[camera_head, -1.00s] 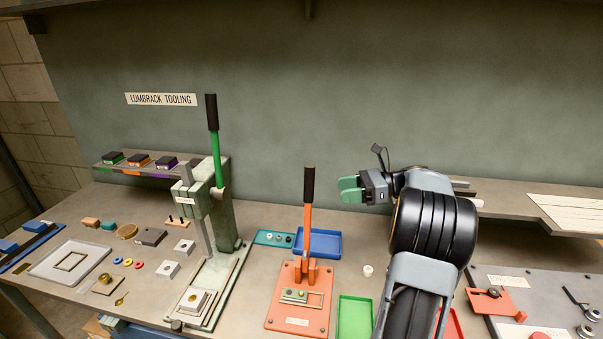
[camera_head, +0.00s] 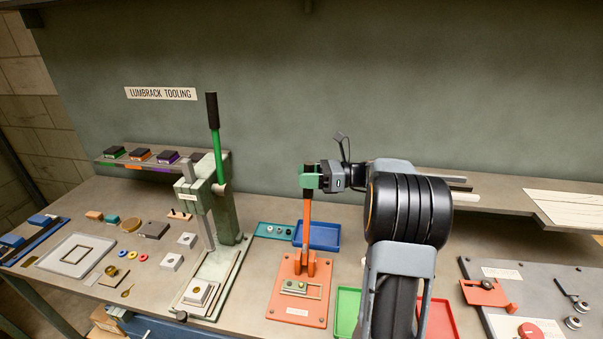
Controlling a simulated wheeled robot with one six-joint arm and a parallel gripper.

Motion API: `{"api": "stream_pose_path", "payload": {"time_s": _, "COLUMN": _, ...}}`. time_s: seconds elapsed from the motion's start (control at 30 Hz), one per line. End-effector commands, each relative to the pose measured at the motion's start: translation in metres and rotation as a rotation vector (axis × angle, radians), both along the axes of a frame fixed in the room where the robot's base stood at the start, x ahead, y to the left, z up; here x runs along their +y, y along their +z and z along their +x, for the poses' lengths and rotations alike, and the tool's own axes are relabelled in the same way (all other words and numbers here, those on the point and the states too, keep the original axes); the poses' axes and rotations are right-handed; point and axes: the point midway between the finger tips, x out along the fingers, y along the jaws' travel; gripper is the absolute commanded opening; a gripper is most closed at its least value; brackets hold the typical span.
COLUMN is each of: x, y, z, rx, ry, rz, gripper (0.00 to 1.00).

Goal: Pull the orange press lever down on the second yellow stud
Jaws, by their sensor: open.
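The orange press lever (camera_head: 306,222) stands upright from the orange press base (camera_head: 281,310) near the middle of the bench. Its black handle top (camera_head: 308,167) shows just above my gripper (camera_head: 308,181). My gripper is open, with its green fingers at the height of the lever's handle; they hide part of it. I cannot tell whether they touch it. A small green plate (camera_head: 293,287) on the press base carries small yellow studs (camera_head: 301,285); which one lies under the lever I cannot tell.
A green press with a green lever (camera_head: 215,150) stands to the left. A blue tray (camera_head: 325,236) lies behind the orange lever. A green tray (camera_head: 346,308) and a red tray (camera_head: 441,320) lie either side of my arm. A shelf (camera_head: 500,198) runs behind at right.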

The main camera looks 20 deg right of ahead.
Motion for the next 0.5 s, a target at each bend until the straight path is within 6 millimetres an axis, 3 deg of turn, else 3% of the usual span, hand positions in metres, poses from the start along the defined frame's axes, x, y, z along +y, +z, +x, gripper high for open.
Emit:
{"api": "stream_pose_path", "payload": {"time_s": 0.2, "x": 0.0115, "y": 0.0001, "z": 0.0042, "rx": 0.001, "ry": 0.001, "rz": 0.0, "gripper": 0.55}}
{"api": "stream_pose_path", "payload": {"time_s": 0.5, "x": 0.0124, "y": -0.0003, "z": 0.0048, "rx": 0.0, "ry": 0.0, "rz": -0.001, "gripper": 0.55}}
